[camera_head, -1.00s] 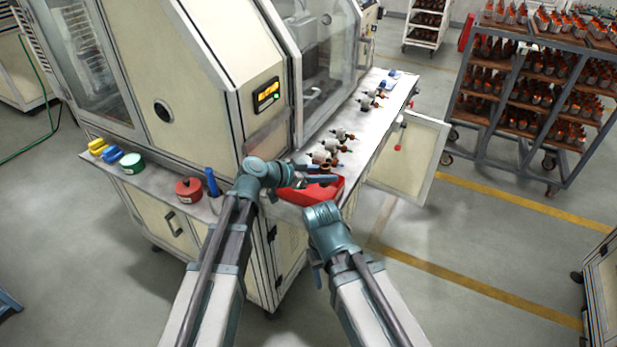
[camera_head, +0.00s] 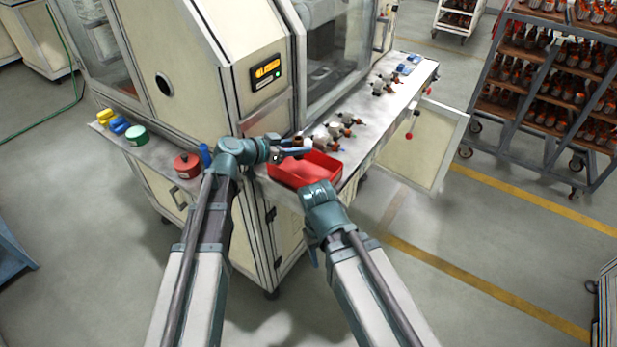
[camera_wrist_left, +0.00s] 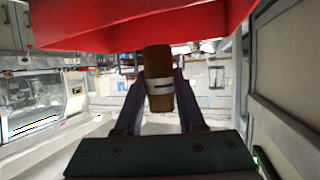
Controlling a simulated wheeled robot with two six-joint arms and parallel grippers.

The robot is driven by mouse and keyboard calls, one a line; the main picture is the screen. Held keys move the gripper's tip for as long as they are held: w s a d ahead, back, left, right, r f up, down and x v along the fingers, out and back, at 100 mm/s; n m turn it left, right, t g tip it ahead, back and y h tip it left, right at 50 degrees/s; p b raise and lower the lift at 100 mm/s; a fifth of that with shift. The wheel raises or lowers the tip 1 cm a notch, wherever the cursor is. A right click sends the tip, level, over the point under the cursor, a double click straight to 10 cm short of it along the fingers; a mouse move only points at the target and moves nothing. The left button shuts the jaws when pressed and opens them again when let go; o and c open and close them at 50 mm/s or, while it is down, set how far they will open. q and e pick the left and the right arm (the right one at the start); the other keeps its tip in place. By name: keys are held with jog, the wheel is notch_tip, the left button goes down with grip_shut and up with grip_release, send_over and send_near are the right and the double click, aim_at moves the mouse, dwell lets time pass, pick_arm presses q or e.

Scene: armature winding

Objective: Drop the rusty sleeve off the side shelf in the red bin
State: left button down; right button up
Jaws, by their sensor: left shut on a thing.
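The rusty sleeve (camera_wrist_left: 158,80) is a brown cylinder with a pale band, held between the two fingers of my left gripper (camera_wrist_left: 157,98). In the head view, my left gripper (camera_head: 292,150) is shut on the sleeve at the back left edge of the red bin (camera_head: 318,167). The sleeve shows there as a small brown spot (camera_head: 298,141). The bin is an open tray on the machine's ledge, and its red wall fills the top of the left wrist view (camera_wrist_left: 130,25). My right wrist is in front of the bin; its fingers are mostly hidden.
Several small armatures (camera_head: 340,125) stand on the ledge behind the bin. A red tin (camera_head: 187,165), a green tin (camera_head: 136,135) and a blue cylinder (camera_head: 205,155) stand on the left side shelf (camera_head: 160,155). An open cabinet door (camera_head: 425,150) juts out at right.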

pick_arm(q)
notch_tip(320, 180, down, 4)
jog(key=b, duration=0.2)
jog(key=shift+r+b, duration=0.2)
jog(key=shift+b, duration=0.2)
jog(key=shift+c, duration=2.2)
grip_release()
jog(key=p+v, duration=0.5)
jog(key=v, duration=0.8)
jog(key=shift+s+a, duration=0.25)
jog(key=shift+a, duration=0.05)
